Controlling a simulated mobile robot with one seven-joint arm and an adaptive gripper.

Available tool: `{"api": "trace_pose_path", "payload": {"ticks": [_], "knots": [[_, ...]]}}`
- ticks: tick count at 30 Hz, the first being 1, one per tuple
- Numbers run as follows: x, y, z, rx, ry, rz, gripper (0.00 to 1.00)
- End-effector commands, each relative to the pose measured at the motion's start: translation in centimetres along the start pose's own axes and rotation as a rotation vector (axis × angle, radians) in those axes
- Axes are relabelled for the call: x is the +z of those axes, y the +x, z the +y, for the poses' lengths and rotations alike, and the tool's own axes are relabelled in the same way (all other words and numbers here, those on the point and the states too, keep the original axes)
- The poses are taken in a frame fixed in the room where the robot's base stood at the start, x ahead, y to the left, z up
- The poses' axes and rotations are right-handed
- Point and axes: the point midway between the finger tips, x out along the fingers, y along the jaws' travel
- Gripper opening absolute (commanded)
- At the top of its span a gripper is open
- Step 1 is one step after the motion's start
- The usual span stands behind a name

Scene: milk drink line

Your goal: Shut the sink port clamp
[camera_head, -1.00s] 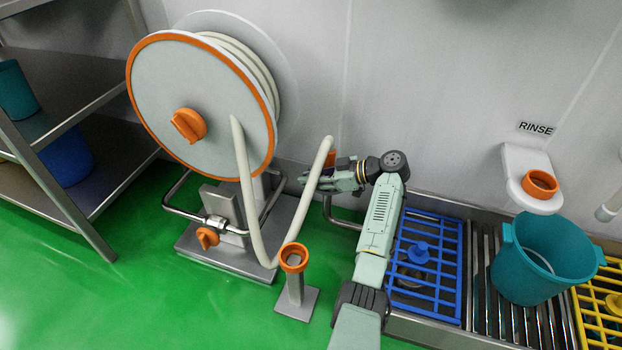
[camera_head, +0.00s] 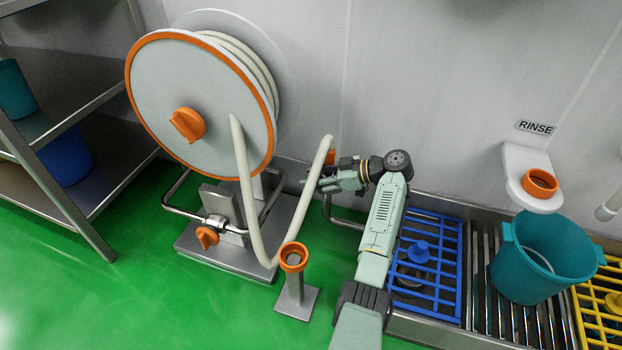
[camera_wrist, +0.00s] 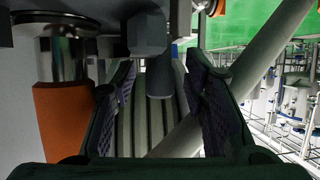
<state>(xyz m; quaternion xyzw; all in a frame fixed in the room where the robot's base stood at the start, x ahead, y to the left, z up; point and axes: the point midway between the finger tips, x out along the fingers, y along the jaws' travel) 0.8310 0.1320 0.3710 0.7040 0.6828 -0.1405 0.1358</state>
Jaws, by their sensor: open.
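My gripper (camera_head: 308,185) is open, at the end of my arm, beside the pale hose (camera_head: 254,190) and near the wall. It also shows in the wrist view (camera_wrist: 165,85), its two dark fingers spread apart. A grey block (camera_wrist: 147,33) and a dark rounded stub (camera_wrist: 160,78) show between and just beyond the fingers; they may be part of the sink port clamp, but I cannot tell whether it is open or shut. An orange piece (camera_wrist: 62,118) under a metal collar stands left of the fingers. In the head view an orange part (camera_head: 331,158) sits behind the hose, above my gripper.
The hose reel (camera_head: 195,95) stands left of my arm, with an orange-topped post (camera_head: 293,257) in front. A sink with a blue grate (camera_head: 425,282), a teal bucket (camera_head: 545,260) and an orange-ringed wall holder (camera_head: 540,183) lie to the right. The green floor is clear at front left.

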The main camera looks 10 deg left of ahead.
Motion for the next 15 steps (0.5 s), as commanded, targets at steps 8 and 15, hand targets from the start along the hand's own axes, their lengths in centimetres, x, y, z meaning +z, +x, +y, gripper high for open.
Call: {"api": "trace_pose_path", "payload": {"ticks": [8, 15], "knots": [[0.0, -6.0, 0.1, 0.006, 0.000, 0.000, 0.41], [0.1, -9.9, 0.1, 0.003, 0.001, 0.000, 0.41]]}}
